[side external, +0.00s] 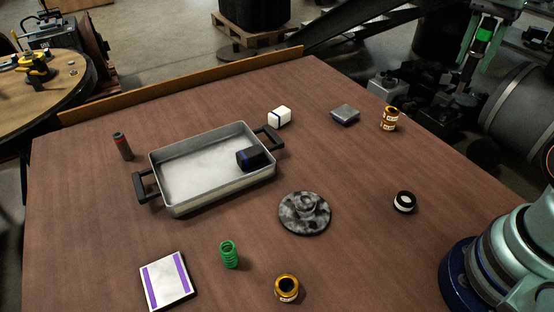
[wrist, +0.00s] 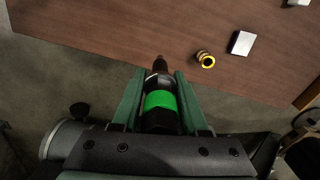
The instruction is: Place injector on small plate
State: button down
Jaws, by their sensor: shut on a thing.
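My gripper (side external: 481,62) is at the top right of the side view, up beyond the table's right edge. It is shut on the injector (side external: 484,34), a dark cylinder with a bright green band. In the wrist view the injector (wrist: 160,101) lies between the fingers of my gripper (wrist: 160,74), its narrow dark tip pointing away from me. A small grey square plate (side external: 345,115) with a purplish edge lies at the table's back right, apart from my gripper. It appears pale in the wrist view (wrist: 243,43). A larger white plate (side external: 166,280) with two purple stripes lies at the front left.
A gold-banded cylinder (side external: 389,119) stands right of the small plate, a white block (side external: 279,117) to its left. A metal tray (side external: 212,198) holds a dark block (side external: 250,158). A grey flanged part (side external: 304,213), green spring (side external: 229,254) and gold ring (side external: 287,288) stand nearer the front.

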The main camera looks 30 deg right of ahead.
jog(key=w+a+r+n, duration=0.2)
jog(key=w+a+n, duration=0.4)
jog(key=w+a, duration=0.75)
jog(key=a+n, duration=0.8)
jog(key=a, duration=2.5)
jog(key=s+a+f+n, duration=0.2)
jog(key=s+a+n, duration=0.3)
jog(key=s+a, duration=1)
jog(key=f, duration=0.6)
jog(key=w+a+f, duration=0.1)
jog(key=f, duration=0.5)
jog(key=w+a+f, duration=0.1)
jog(key=f, duration=0.6)
jog(key=shift+f, duration=0.15)
jog(key=shift+c, duration=2.2)
grip_release()
